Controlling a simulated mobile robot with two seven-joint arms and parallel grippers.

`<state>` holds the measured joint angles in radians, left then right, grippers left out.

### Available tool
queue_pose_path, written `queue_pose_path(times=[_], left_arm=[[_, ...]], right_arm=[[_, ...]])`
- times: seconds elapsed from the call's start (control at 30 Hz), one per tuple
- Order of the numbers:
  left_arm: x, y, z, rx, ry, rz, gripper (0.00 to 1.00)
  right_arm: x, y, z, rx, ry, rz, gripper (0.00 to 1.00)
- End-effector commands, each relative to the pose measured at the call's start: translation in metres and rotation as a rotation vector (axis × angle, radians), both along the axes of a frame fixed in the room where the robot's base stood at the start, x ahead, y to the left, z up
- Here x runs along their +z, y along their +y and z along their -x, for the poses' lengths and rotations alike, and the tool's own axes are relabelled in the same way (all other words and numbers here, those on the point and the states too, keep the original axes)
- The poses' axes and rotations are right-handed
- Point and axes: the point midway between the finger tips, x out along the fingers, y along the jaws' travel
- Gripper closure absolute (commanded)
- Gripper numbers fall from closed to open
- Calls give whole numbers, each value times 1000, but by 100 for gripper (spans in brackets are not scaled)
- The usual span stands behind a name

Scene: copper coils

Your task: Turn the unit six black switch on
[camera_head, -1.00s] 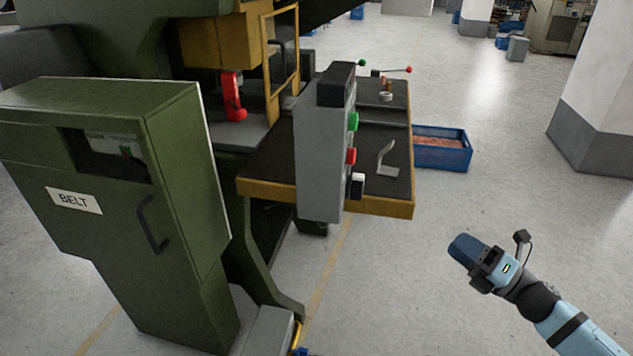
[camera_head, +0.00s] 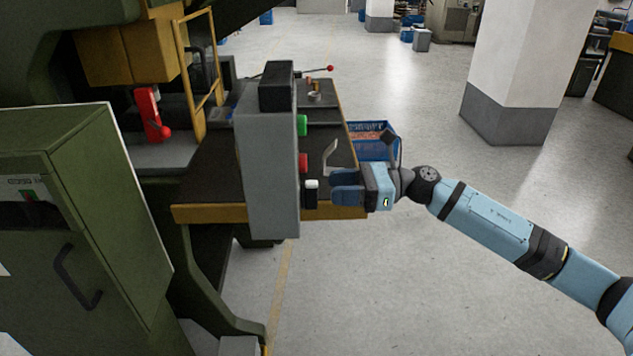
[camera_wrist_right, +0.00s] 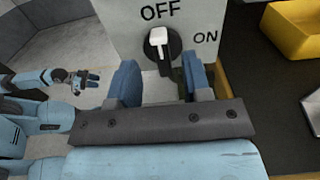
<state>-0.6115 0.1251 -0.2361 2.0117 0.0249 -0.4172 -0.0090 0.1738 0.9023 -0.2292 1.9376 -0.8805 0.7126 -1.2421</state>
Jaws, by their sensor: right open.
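The black switch (camera_head: 310,192) with a white pointer sits low on the side of a grey control box (camera_head: 268,165), below a red and a green button. In the right wrist view the switch (camera_wrist_right: 161,45) has its white pointer up toward the OFF label; ON is to its right. My right gripper (camera_head: 340,188) is just right of the switch and faces it. In the right wrist view its two blue fingers (camera_wrist_right: 161,80) are apart, with the switch just beyond the gap between them. My left gripper (camera_wrist_right: 85,80) shows small at the left of the right wrist view, its jaws unclear.
A black-topped bench with a yellow edge (camera_head: 208,213) lies behind and beside the box, with a bent metal piece (camera_head: 331,155) on it. A blue crate (camera_head: 377,146) stands beyond. A green cabinet (camera_head: 60,190) is at left. Open floor lies at right.

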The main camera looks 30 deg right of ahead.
Motion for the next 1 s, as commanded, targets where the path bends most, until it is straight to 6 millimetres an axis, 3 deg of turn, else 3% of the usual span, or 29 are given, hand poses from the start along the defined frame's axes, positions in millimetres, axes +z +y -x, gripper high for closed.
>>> queue_pose_path(times=[0.1,0.3,0.67,0.87,1.0], left_arm=[[6,4,0,-6,-4,-11,57],[11,5,-1,-8,-17,-17,57],[11,5,0,-8,-17,-17,57],[10,4,0,-8,-13,-17,57],[10,4,0,-9,-13,-16,57]], right_arm=[[3,20,-10,1,-2,-1,55],[1,38,-19,0,1,-2,55],[-1,42,-20,-1,2,-1,55],[-1,42,-20,-1,2,-1,100],[-1,42,-20,-1,3,-1,100]])
